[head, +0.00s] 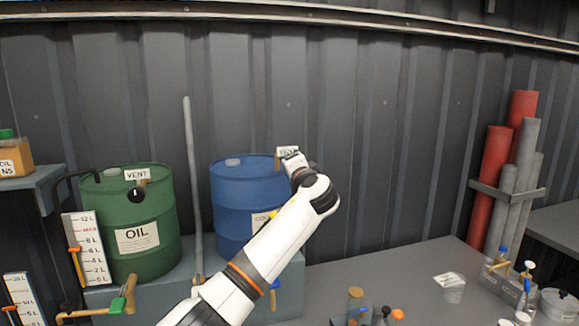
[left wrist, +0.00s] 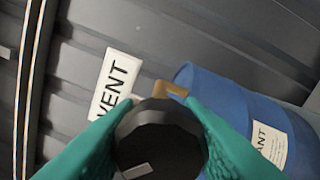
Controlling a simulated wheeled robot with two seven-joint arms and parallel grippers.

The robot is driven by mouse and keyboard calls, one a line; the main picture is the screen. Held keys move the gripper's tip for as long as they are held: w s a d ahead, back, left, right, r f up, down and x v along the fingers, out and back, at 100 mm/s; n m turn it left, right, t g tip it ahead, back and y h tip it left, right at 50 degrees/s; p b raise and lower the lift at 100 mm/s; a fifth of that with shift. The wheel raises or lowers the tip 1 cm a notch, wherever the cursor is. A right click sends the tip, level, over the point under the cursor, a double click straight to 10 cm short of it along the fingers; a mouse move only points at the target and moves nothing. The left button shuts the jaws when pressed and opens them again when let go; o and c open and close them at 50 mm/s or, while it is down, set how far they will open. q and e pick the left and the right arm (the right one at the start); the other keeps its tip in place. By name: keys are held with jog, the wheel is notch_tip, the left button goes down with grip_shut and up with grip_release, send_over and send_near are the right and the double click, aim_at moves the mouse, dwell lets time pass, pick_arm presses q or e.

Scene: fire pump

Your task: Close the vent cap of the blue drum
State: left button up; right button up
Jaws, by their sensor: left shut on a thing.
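The blue drum (head: 235,195) stands on a grey plinth against the wall, with a VENT tag (head: 287,151) at its top right. My left arm reaches up in front of it, and its wrist hides the vent cap in the head view. In the left wrist view, the teal fingers of my left gripper (left wrist: 152,112) are shut on the black vent cap (left wrist: 158,145), one on each side. The VENT tag (left wrist: 115,85) and a brass-coloured piece (left wrist: 172,90) show just behind the cap, beside the blue drum (left wrist: 235,100). Whether the cap is open or closed cannot be told. My right gripper is not in view.
A green OIL drum (head: 140,215) with its own VENT tag stands to the left, and a grey upright pipe (head: 192,170) rises between the drums. Red and grey tubes (head: 492,180) stand in a rack.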

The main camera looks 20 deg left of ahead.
pick_arm(q)
jog(key=m+p, duration=0.2)
jog(key=m, duration=0.3)
jog(key=shift+r+m+p, duration=0.15)
jog(key=shift+m+p, duration=0.15)
jog(key=shift+p, duration=0.05)
jog(key=m+p, duration=0.1)
jog(key=m, duration=0.1)
jog(key=shift+m+p, duration=0.8)
jog(key=shift+m, duration=0.4)
jog(key=shift+f, duration=0.25)
jog(key=o, duration=1)
jog(key=shift+d, duration=0.1)
